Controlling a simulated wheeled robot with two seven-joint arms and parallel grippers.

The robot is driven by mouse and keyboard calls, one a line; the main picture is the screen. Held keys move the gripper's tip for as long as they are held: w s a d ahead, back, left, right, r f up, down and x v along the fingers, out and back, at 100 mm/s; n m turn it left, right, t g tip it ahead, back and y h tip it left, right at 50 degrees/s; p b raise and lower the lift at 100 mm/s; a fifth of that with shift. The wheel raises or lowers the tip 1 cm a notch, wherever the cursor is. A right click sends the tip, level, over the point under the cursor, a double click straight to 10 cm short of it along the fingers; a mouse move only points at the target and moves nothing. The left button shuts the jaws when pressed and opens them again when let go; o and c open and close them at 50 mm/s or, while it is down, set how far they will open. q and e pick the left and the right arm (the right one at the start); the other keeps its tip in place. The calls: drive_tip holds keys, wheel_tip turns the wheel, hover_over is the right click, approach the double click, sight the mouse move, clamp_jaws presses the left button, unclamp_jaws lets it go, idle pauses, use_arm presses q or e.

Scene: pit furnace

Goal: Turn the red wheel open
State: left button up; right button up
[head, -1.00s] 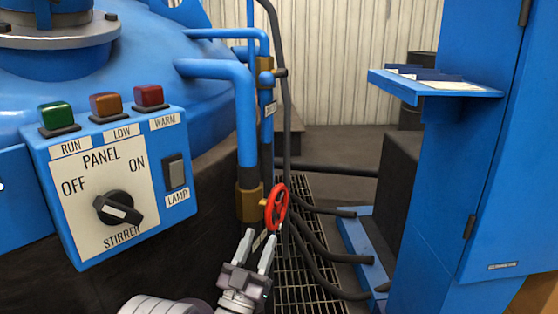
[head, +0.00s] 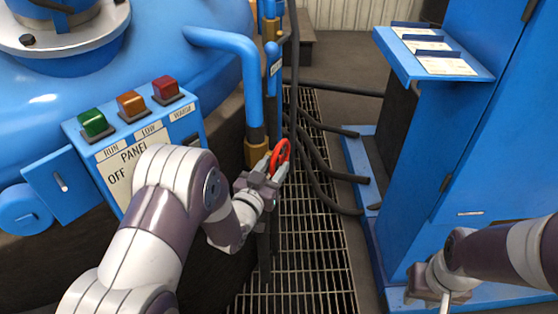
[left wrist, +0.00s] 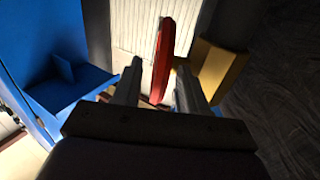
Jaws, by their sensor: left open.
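The red wheel (head: 280,152) is on the brass valve fitting (head: 257,152) low on the blue pipe. My left gripper (head: 271,162) is at the wheel, with its fingers pointing up toward it. In the left wrist view the wheel (left wrist: 163,55) appears edge-on, with its lower rim between the two open fingers (left wrist: 158,88). I cannot tell whether a finger touches it. The brass fitting (left wrist: 221,72) is beyond the right finger in that view. My right gripper (head: 430,285) is at the lower right, away from the wheel, and its jaws are not clear.
The control panel (head: 107,155) on the blue vessel is partly hidden by my left arm. Black hoses (head: 318,165) run beside the wheel over the floor grating (head: 305,255). A blue cabinet (head: 470,150) with a shelf (head: 398,58) stands at the right.

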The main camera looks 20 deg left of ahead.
sight(279, 160)
use_arm(q)
drive_tip(key=w, duration=0.3)
drive_tip(key=shift+w+d, duration=0.15)
drive_tip(key=shift+d, duration=0.15)
clamp_jaws()
drive_tip(key=f+b, duration=0.1)
drive_tip(key=b, duration=0.2)
drive_tip(key=shift+t, duration=0.4)
drive_tip(key=shift+r+t+b, duration=0.2)
drive_tip(key=shift+t+b, duration=0.1)
drive_tip(key=shift+b, duration=0.15)
drive_tip(key=shift+r, duration=0.3)
unclamp_jaws()
